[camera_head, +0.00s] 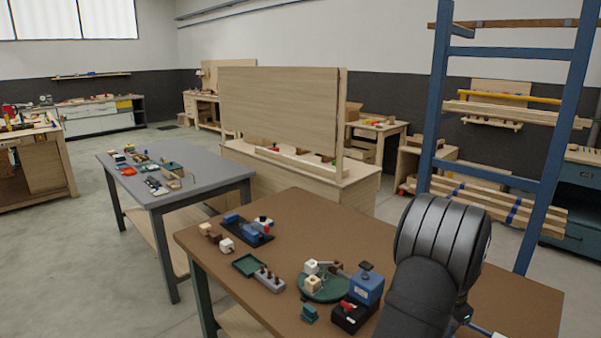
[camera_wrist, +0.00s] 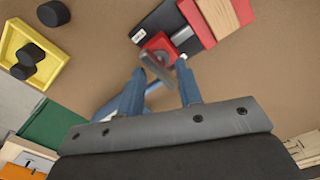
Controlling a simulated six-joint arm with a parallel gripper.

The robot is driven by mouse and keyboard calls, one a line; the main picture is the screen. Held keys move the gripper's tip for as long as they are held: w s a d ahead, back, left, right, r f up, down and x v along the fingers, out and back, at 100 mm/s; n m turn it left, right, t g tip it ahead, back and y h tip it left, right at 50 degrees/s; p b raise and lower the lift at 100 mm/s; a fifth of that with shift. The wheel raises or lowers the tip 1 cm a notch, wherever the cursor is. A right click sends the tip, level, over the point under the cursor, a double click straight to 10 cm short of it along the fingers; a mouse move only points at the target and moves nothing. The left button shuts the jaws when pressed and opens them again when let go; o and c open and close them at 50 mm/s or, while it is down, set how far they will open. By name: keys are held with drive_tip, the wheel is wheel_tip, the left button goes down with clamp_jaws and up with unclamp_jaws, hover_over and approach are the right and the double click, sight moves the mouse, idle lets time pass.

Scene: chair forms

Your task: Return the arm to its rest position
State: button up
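My gripper (camera_wrist: 160,68) shows in the wrist view with its two blue fingers apart. It is open, and I see nothing clamped between them. A grey bar and a red part (camera_wrist: 158,46) on a dark base lie beyond the fingertips; how far below is hard to tell. In the head view my dark arm rises at the right over the brown-topped bench (camera_head: 215,240). The gripper's fingers cannot be made out there.
A blue block on a black base (camera_head: 366,288), a green round plate (camera_head: 322,292) and a green tray (camera_head: 247,265) stand left of my arm. The wrist view shows a yellow tray (camera_wrist: 52,58) with black round pieces. A blue rack (camera_head: 432,100) stands behind the bench.

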drive_tip(key=m, duration=0.5)
drive_tip(key=shift+m, duration=0.3)
idle(0.5)
wheel_tip(320, 180, up, 17)
drive_tip(key=n, duration=0.9)
drive_tip(key=f, duration=1.1)
drive_tip(key=a+f, duration=0.1)
drive_tip(key=f, duration=0.5)
drive_tip(key=shift+s, duration=0.35)
drive_tip(key=shift+c, duration=0.2)
